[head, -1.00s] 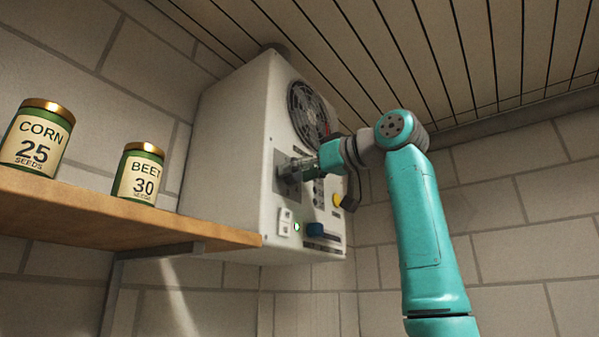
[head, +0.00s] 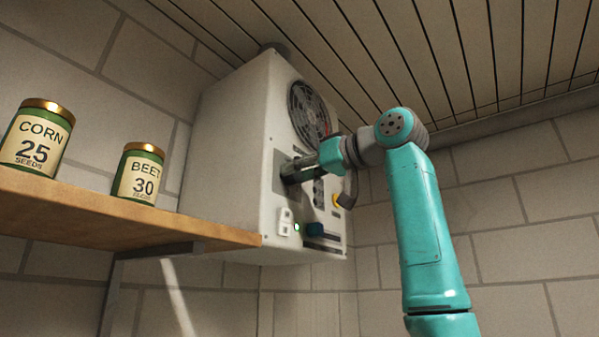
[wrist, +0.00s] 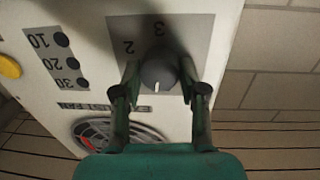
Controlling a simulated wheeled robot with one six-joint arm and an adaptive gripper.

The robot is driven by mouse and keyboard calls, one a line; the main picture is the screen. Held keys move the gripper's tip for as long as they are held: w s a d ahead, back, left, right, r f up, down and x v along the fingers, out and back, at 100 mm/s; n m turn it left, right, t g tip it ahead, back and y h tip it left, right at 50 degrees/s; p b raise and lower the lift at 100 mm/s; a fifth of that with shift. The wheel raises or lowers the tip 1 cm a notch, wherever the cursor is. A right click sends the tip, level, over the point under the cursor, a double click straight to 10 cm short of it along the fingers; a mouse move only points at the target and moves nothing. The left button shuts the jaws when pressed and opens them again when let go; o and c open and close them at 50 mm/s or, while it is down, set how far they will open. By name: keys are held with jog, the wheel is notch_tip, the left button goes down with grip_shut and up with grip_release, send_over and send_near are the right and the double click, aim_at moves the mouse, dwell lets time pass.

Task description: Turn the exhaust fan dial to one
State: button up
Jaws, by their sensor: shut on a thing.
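The dial (wrist: 158,70) is a dark round knob on a grey plate (wrist: 199,32) on the white box's front. In the wrist view, upside down, its white mark points towards the picture's bottom. A 3 shows at the top of the plate and a 2 at upper left; other marks are hidden by the fingers. My gripper (wrist: 159,78) is shut on the dial, one green finger on each side. In the head view my gripper (head: 292,171) reaches the plate (head: 278,172) and hides the dial.
A wooden shelf (head: 110,217) at left holds a CORN tin (head: 36,140) and a BEET tin (head: 140,174). The ceiling is close above.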

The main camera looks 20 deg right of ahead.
jog(key=shift+d+r+m+g, duration=0.1)
jog(key=shift+m+g, duration=0.2)
jog(key=shift+m, duration=4.5)
jog(key=o, duration=1.1)
jog(key=shift+w, duration=0.1)
jog(key=shift+o, duration=0.2)
jog(key=v, duration=1.2)
jog(key=shift+d, duration=0.1)
